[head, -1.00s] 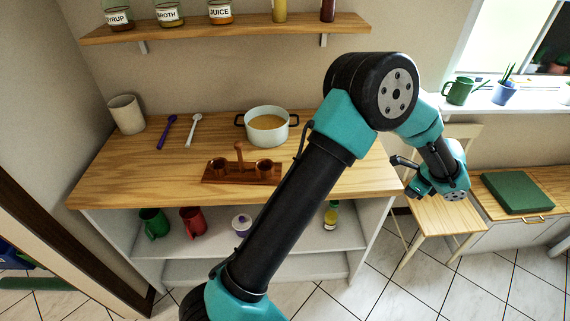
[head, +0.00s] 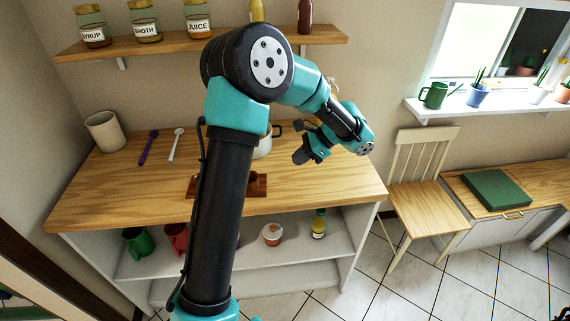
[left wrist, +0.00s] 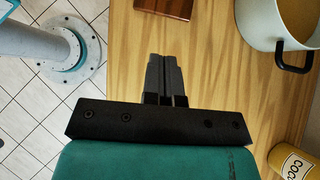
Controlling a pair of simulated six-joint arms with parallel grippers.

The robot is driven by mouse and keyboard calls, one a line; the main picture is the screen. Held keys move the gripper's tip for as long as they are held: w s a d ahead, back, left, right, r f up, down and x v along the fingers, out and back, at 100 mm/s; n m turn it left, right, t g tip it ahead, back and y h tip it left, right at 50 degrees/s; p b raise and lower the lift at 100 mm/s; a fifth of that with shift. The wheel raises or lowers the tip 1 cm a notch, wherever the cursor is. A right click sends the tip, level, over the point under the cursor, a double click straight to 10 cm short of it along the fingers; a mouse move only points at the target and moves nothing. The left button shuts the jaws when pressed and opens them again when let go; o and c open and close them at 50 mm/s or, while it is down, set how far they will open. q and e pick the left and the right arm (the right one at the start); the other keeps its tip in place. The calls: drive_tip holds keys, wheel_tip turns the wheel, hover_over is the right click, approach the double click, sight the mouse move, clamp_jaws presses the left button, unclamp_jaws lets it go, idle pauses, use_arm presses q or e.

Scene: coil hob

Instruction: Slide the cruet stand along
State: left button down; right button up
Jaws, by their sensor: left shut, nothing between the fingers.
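The cruet stand (head: 258,187) is a low reddish-brown wooden stand on the wooden counter. My left arm hides most of it in the head view, leaving its two ends showing. A corner of it shows at the top of the left wrist view (left wrist: 172,7). My left gripper (head: 300,158) is over the right part of the counter, to the right of the stand and apart from it. In the left wrist view its fingers (left wrist: 165,62) are together, with nothing between them. My right gripper is not in view.
A white pot (left wrist: 266,22) stands close by on the counter, partly hidden in the head view. A yellow cocoa container (left wrist: 296,163) is near the wrist. A cream crock (head: 105,132), a purple spoon (head: 148,148) and a white spoon (head: 175,145) are at the left.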

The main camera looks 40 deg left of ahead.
use_arm(q)
approach(267, 185)
drive_tip(key=x, duration=0.4)
drive_tip(key=shift+s+a+r, duration=0.1)
drive_tip(key=shift+s+r, duration=0.1)
drive_tip(key=shift+s+a, duration=0.85)
drive_tip(key=shift+a, duration=0.05)
drive_tip(key=shift+s+a, duration=0.45)
drive_tip(key=shift+a, duration=0.05)
